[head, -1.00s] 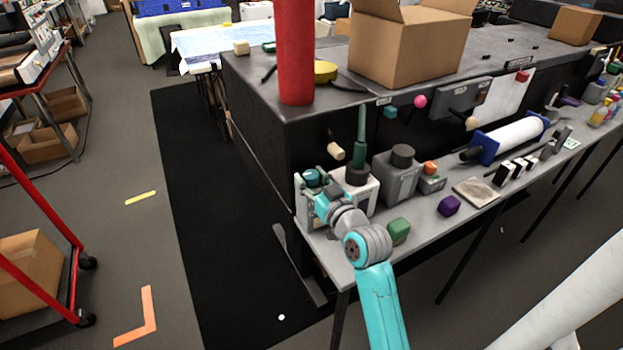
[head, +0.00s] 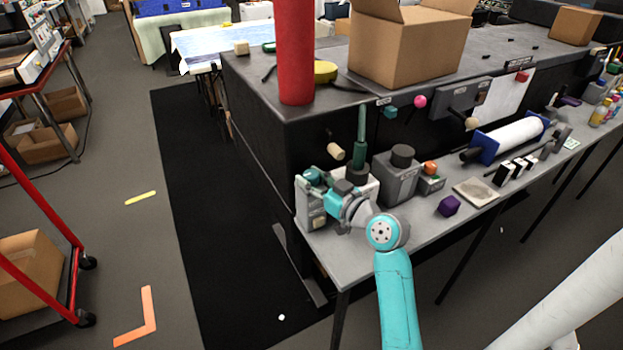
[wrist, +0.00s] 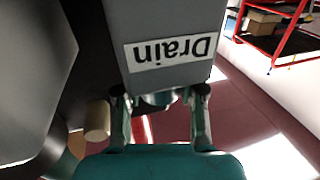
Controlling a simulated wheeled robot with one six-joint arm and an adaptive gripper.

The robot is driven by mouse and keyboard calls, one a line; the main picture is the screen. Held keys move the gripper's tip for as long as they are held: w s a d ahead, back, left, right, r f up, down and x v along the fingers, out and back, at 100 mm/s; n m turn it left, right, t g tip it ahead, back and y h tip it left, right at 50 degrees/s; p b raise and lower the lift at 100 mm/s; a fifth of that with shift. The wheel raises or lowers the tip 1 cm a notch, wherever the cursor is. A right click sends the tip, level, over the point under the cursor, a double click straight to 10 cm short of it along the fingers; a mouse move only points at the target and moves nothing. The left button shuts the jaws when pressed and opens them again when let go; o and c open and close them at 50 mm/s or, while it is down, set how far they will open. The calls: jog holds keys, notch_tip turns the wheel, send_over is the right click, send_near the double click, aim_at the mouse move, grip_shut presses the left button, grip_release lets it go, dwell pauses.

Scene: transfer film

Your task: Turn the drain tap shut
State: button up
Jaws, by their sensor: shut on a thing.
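In the head view my gripper (head: 322,190) is at a grey box (head: 313,212) at the near left end of the bench. A teal round part (head: 312,175) shows at the top of that box. The contact is mostly hidden there, and the tap's turn angle cannot be told.
A purple block (head: 449,206) lies near the bench's front edge. A red post (head: 295,50) rises behind.

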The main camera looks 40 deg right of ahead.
dwell(0.3)
jog(key=o, duration=1.2)
jog(key=shift+c, duration=0.2)
jog(key=s, duration=1.2)
jog(key=shift+a, duration=0.1)
